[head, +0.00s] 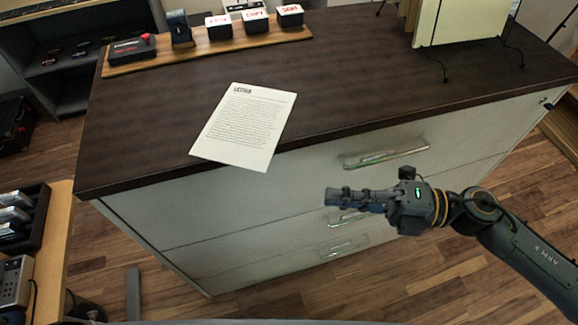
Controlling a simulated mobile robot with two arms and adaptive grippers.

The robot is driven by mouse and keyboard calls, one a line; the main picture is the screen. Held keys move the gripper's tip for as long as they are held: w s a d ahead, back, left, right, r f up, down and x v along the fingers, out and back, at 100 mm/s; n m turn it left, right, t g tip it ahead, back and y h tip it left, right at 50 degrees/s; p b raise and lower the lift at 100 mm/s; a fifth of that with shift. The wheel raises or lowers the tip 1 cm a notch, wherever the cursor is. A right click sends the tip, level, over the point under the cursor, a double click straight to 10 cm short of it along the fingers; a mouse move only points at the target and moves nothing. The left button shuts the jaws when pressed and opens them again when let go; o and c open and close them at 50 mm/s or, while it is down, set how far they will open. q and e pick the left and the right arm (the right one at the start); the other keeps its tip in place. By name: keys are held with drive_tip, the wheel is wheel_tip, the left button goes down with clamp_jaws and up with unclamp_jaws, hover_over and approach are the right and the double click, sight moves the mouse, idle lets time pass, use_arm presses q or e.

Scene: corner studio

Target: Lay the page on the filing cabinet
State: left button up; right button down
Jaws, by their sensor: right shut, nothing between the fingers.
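The page (243,127) is a white printed sheet lying on the dark top of the filing cabinet (370,75). Its near corner reaches the front edge of the top and seems to stick out slightly over it. My right gripper (335,197) is in front of the cabinet's drawers, below and to the right of the page. It is apart from the page, shut and empty. My left gripper is not in view.
A wooden board (205,48) with small labelled boxes and a stapler-like item stands at the back left of the top. A cream holder (460,22) on thin black legs stands at the back right. A wooden desk (50,245) is at the lower left. The top's middle is clear.

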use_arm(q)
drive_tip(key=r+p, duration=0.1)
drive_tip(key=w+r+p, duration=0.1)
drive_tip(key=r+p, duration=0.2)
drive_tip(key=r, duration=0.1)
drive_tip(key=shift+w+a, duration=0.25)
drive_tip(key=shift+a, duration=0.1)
use_arm(e)
drive_tip(key=w+a, duration=0.5)
drive_tip(key=a, duration=0.5)
drive_tip(key=shift+w+a, duration=0.15)
drive_tip(key=shift+w, duration=0.1)
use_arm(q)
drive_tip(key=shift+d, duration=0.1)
